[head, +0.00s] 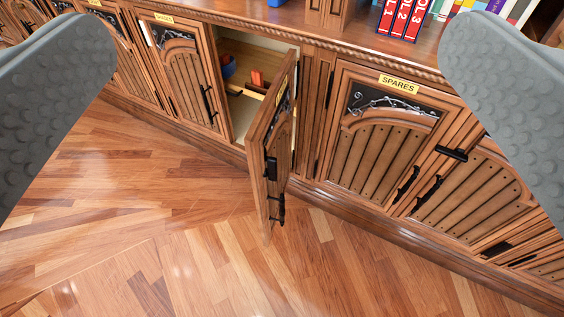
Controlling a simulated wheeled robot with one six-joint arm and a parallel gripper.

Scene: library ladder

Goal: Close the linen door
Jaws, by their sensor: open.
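A brown carved wooden cabinet door (276,160) stands swung open towards me near the middle of the view, seen nearly edge-on. Its hinge side appears to be on the right of the opening. It has black metal hardware, and its yellow label is too oblique to read, so I cannot confirm it is the linen door. The open compartment (240,112) behind it shows blue, red and yellow items inside. My gripper (278,48) is open and empty, with one grey textured finger at each side of the picture. Neither finger visibly touches the door.
Closed doors labelled "SPARES" (399,84) flank the opening, one at right and one at left (180,75). Books (405,16) stand on the ledge (330,28) above. A wooden plinth runs along the cabinet's base. The parquet floor (150,215) in front is clear.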

